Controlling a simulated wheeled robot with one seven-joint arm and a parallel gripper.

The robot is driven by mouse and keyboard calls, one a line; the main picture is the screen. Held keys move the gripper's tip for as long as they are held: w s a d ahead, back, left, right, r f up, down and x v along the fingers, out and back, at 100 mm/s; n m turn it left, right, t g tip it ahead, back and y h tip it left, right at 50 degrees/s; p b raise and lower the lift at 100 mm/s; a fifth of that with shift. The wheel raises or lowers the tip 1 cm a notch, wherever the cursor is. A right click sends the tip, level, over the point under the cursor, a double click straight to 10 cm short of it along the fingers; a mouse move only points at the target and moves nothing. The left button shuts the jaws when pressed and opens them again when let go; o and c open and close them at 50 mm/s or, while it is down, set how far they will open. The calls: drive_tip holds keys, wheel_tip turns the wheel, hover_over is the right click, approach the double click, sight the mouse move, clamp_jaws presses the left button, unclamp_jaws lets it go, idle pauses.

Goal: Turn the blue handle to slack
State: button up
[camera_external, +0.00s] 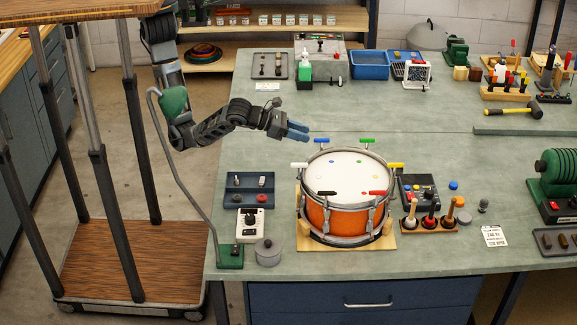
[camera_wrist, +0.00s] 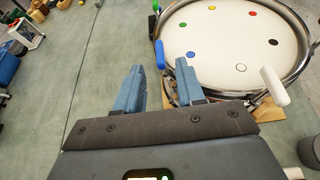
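The orange drum (camera_external: 331,217) has a white head and a metal rim with coloured handles around it. The blue handle (camera_external: 320,140) is at the far left of the rim and lies roughly level. In the wrist view the blue handle (camera_wrist: 160,54) stands at the rim's left edge, past the fingertips and in line with the gap between them. My gripper (camera_external: 306,132) is just left of the blue handle and above the bench. Its two blue fingers are apart with nothing between them, as the wrist view (camera_wrist: 160,72) also shows. I see no contact with the handle.
The green handle (camera_external: 367,140) is right of the blue one, and the white handle (camera_external: 299,165) is on the near left. Yellow (camera_external: 396,165) and red (camera_external: 377,193) handles are on the right side.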

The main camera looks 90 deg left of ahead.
sight(322, 140)
drive_tip(key=x, duration=0.7)
drive_tip(key=shift+w+f, duration=0.2)
drive_tip(key=shift+c, duration=0.3)
clamp_jaws()
